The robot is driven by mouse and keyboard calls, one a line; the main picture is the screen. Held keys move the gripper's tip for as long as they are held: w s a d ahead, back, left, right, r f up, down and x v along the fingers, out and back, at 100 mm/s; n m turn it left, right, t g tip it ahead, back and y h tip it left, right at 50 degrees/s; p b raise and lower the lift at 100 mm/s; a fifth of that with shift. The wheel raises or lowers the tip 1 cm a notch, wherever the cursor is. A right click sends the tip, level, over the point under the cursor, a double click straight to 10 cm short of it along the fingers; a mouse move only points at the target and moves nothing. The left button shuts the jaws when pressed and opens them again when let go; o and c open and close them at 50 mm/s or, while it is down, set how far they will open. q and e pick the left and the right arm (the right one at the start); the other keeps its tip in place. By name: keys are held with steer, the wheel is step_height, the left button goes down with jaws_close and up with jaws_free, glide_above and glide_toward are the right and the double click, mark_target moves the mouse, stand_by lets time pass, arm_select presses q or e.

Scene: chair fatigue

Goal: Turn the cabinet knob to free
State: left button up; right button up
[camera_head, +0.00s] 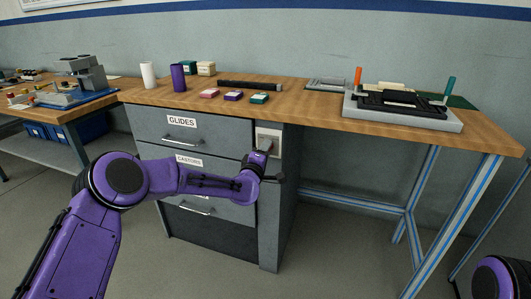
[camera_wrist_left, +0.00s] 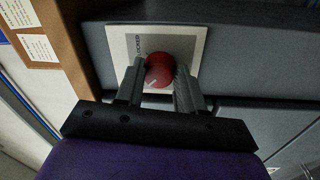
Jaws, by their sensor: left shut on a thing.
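The cabinet (camera_head: 222,130) is grey with drawers labelled GLIDES and CASTORS, standing under the wooden bench. Its red knob (camera_wrist_left: 159,70) sits on a pale plate (camera_wrist_left: 198,40) that carries the word LOCKED in the left wrist view. In the head view the plate (camera_head: 268,135) is at the cabinet's upper right, and my gripper hides most of the knob. My left gripper (camera_wrist_left: 159,78) has one finger on each side of the knob and is shut on it. A small pale mark shows on the knob's face. My right gripper is not in view.
The bench top (camera_head: 310,108) holds a white cylinder (camera_head: 148,75), a purple cylinder (camera_head: 178,78), several small boxes and a dark bar. A grey fixture (camera_head: 402,108) stands at the right. Blue-striped legs (camera_head: 430,220) stand right of the cabinet; the floor in front is open.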

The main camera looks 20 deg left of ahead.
arm_select(q)
steer(key=o, duration=1)
steer(key=shift+o, duration=0.2)
steer(key=s, duration=1)
steer(key=shift+s+a+f, duration=0.15)
steer(key=shift+s+f, duration=0.15)
steer(key=shift+f, duration=0.15)
